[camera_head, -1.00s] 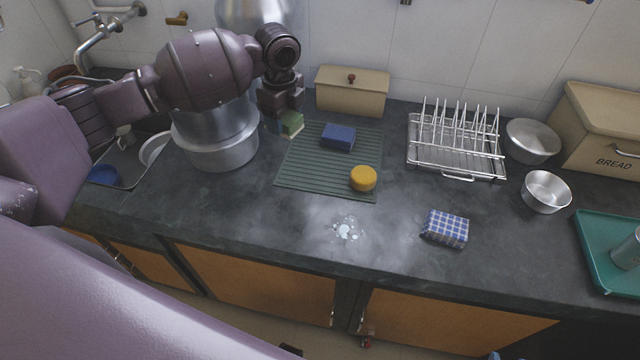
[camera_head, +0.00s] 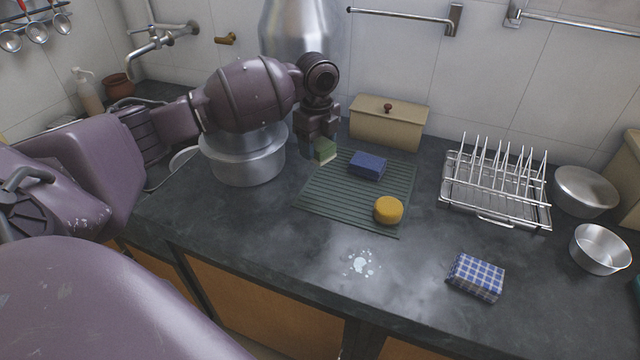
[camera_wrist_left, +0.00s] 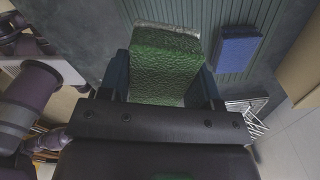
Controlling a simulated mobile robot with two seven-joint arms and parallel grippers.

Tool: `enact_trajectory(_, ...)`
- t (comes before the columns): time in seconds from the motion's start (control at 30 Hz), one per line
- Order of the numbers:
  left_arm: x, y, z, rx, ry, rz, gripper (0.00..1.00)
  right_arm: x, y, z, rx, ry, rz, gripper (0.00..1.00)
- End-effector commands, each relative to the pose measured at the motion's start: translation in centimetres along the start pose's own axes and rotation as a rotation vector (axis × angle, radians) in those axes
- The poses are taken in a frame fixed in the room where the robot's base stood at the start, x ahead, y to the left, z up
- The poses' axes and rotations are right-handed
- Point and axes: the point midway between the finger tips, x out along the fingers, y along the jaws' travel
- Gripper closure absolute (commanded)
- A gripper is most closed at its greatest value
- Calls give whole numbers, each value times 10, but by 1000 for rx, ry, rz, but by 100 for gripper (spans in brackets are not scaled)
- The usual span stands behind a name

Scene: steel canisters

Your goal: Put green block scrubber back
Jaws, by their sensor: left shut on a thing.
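The green block scrubber (camera_head: 325,150) shows at the back left corner of the ribbed green mat (camera_head: 345,200). My left gripper (camera_head: 318,146) is shut on it from above. In the left wrist view the rough green scrubber (camera_wrist_left: 164,65) sits between the two dark fingers, with a paler strip along its far edge. Whether its underside touches the mat or counter is hard to tell. A blue block (camera_head: 368,165) and a round yellow sponge (camera_head: 388,210) lie on the mat. My right gripper is not in view.
A large steel pot (camera_head: 245,160) stands just left of my left gripper. A beige box with a knob (camera_head: 388,123) stands behind the mat. A wire dish rack (camera_head: 495,190) is to the right. A checked cloth (camera_head: 476,277) and a white spill (camera_head: 360,262) are in front.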

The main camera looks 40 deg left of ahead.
Motion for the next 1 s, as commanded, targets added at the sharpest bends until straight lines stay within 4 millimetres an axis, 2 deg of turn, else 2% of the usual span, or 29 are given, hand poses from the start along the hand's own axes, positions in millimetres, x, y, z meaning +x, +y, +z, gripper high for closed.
enact_trajectory(0.03, 16, 1, 0, 0, 2, 7, 65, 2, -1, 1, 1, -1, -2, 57)
enact_trajectory(0.2, 46, 0, -1, 0, 2, 5, 65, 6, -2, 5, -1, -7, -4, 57)
enact_trajectory(0.53, 66, 0, 0, 0, 0, 2, 65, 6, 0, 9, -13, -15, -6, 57)
enact_trajectory(0.83, 112, 1, -1, 0, 2, 6, 65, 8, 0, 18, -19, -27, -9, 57)
enact_trajectory(1.0, 116, 0, 0, 0, 0, 0, 65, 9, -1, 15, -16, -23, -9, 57)
